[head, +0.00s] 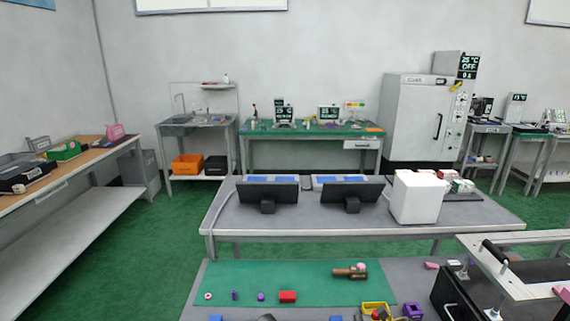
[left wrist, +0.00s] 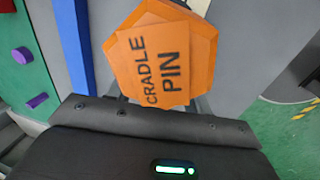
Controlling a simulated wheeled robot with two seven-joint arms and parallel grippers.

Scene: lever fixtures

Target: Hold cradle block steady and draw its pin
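An orange hexagonal piece with a flat orange plate marked "CRADLE PIN" (left wrist: 163,65) fills the upper middle of the left wrist view. It lies just beyond the dark body of my left gripper (left wrist: 158,122). The gripper's fingertips are hidden behind the plate, so I cannot tell whether they touch or hold it. I cannot make out the orange piece in the head view. My right gripper is not in view.
A green mat (head: 225,280) holds a red block (head: 288,297), small purple pieces (head: 261,297) and a brown piece (head: 346,273). A yellow tray (head: 368,306) and a purple block (head: 412,311) stand at its right. A blue bar (left wrist: 73,45) stands left of the orange piece.

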